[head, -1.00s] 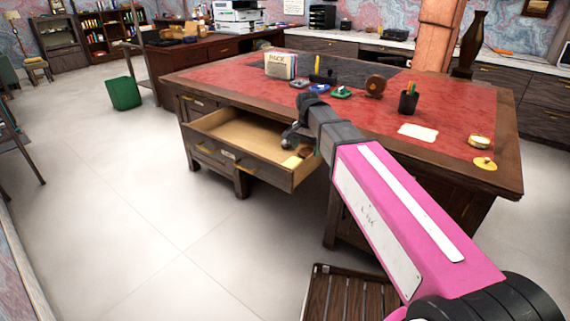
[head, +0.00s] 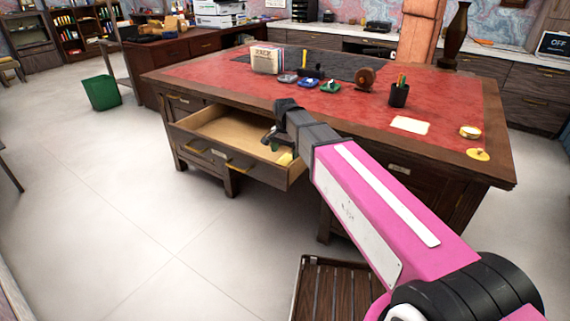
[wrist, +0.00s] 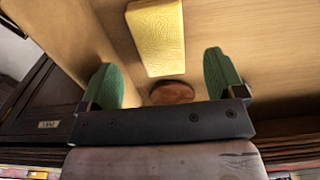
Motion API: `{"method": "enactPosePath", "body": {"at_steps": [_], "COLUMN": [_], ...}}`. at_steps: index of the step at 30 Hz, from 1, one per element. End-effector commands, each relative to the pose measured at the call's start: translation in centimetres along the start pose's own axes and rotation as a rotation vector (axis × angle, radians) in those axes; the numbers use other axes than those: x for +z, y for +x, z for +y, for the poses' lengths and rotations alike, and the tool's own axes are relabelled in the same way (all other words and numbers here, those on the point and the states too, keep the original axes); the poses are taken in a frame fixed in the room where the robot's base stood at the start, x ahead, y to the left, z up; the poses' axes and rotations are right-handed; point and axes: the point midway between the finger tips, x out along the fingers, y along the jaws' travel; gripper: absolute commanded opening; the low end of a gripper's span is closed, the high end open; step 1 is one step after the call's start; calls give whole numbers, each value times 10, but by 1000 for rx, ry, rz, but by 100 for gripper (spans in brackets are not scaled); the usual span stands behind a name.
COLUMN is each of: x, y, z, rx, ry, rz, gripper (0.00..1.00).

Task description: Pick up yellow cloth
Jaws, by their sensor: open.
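The yellow cloth (wrist: 157,37) lies flat on the floor of the open desk drawer, as a folded-looking rectangle in the wrist view. In the head view only a small part of the cloth (head: 285,158) shows at the drawer's right end. My gripper (wrist: 161,72) is open, with its two green fingers spread and nothing between them. The cloth lies ahead of the gap between the fingers, apart from them. In the head view my gripper (head: 271,138) is over the right part of the drawer, partly hidden by my arm.
A reddish-brown round thing (wrist: 172,92) lies by the cloth, near my fingers. The wooden drawer (head: 220,127) has walls close around my gripper. The desk top (head: 440,100) overhangs behind it and holds a pen cup (head: 399,93) and a paper (head: 410,125).

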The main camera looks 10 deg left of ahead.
Motion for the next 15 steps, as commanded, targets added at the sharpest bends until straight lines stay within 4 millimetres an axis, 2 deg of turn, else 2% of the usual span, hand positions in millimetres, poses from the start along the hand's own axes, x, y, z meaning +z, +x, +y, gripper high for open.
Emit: {"method": "enactPosePath", "body": {"at_steps": [5, 12, 15], "x": [0, -1, -1], "y": [14, 44, 50], "z": [0, -1, -1], "rx": [2, 1, 0], "ry": [0, 0, 0], "rz": [-1, -1, 0], "gripper": [88, 88, 88]}}
